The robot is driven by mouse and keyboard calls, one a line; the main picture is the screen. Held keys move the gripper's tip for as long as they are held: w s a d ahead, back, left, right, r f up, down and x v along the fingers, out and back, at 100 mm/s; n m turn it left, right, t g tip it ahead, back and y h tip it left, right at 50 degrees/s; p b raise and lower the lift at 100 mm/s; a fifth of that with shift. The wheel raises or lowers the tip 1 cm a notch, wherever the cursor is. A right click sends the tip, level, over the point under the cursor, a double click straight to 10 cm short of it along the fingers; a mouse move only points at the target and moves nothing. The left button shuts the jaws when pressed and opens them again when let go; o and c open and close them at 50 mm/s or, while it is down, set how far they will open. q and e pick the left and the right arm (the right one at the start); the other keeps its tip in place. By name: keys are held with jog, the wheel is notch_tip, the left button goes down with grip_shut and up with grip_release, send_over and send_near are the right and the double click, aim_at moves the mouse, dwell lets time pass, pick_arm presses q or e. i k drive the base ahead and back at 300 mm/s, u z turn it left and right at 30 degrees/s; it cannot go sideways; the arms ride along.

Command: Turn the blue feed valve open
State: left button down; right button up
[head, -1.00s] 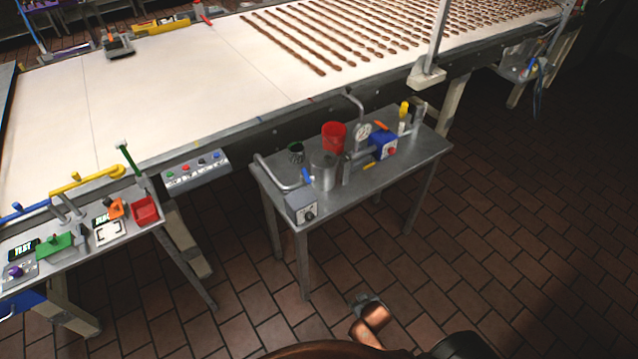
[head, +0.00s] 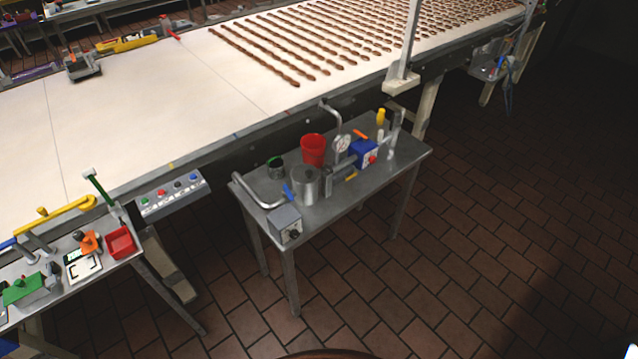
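A small blue lever (head: 289,192) sits on the bent steel pipe (head: 255,195), beside a steel pot (head: 305,186) on the small metal table; it looks like the blue feed valve. The lever stands tilted, and whether the valve is open or closed is too small to tell. A grey box with a dial (head: 285,226) stands at the table's front left corner. Neither of my grippers shows in the head view, and nothing of mine touches the lever.
The small table (head: 340,208) also holds a red bucket (head: 313,148), a blue pump-like unit (head: 364,153) and a gauge (head: 342,144). The long conveyor (head: 130,110) runs behind it. A tool table (head: 40,292) stands at left. The tiled floor (head: 470,240) in front and right is clear.

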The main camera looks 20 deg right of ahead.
aim_at(286, 189)
jog(key=z, duration=0.15)
jog(key=i, duration=0.9)
jog(key=u, duration=0.6)
